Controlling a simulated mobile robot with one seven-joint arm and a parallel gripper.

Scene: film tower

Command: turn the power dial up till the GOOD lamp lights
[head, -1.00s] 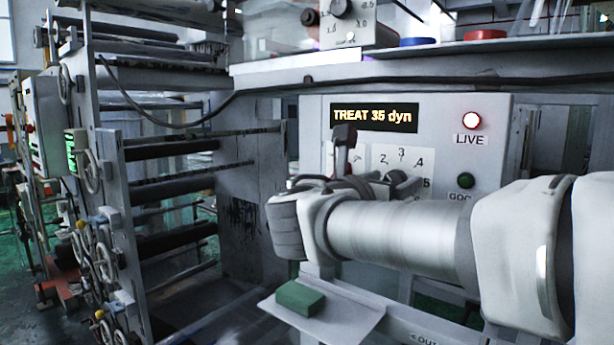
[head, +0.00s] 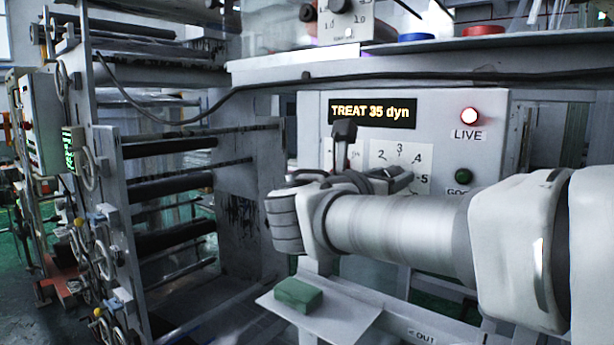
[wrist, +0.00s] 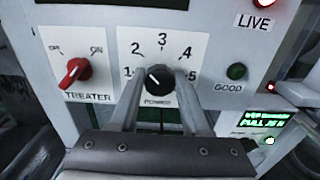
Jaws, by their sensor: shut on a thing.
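The black power dial (wrist: 158,78) sits on a white plate numbered 1 to 5 in the wrist view. My gripper (wrist: 160,80) is shut on the dial, one finger on each side. The dial's white mark points to the upper left, between 1 and 2. The GOOD lamp (wrist: 236,72) right of the dial is dark green and unlit; it also shows in the head view (head: 463,176). In the head view my arm hides the dial. The display (head: 372,112) reads TREAT 35 dyn.
The red LIVE lamp (head: 470,116) is lit. The red TREATER switch (wrist: 75,72) is left of the dial, near my left finger. A green block (head: 298,294) lies on a small shelf (head: 345,318) below my arm. Rollers stand at left.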

